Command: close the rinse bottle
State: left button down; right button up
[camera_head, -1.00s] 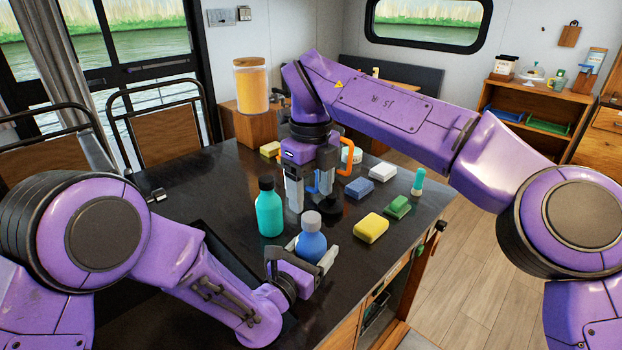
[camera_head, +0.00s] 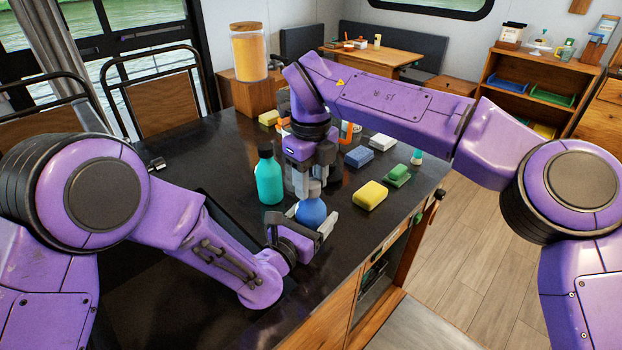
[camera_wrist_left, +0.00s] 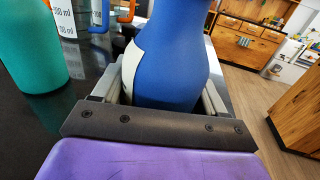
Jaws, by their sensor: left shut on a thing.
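A blue bottle (camera_head: 311,212) with a grey cap (camera_head: 309,188) stands upright near the front of the dark counter. My left gripper (camera_head: 297,235) is shut around its body, and the blue body fills the middle of the left wrist view (camera_wrist_left: 170,65). My right gripper (camera_head: 310,180) points down from above, with its fingertips at the cap. The fingers partly hide the cap, and I cannot tell whether they press on it. The bottle's top is outside the left wrist view.
A teal bottle (camera_head: 269,180) with a black cap stands just left of the blue bottle. A yellow sponge (camera_head: 370,195), a green block (camera_head: 397,176) and a blue-grey sponge (camera_head: 359,156) lie to the right. A jar (camera_head: 249,52) stands on a wooden box behind.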

jog(key=o, duration=1.2)
jog(key=shift+o, duration=0.2)
notch_tip(320, 180, up, 12)
pick_arm(q)
grip_release()
jog(key=shift+s+a, duration=0.1)
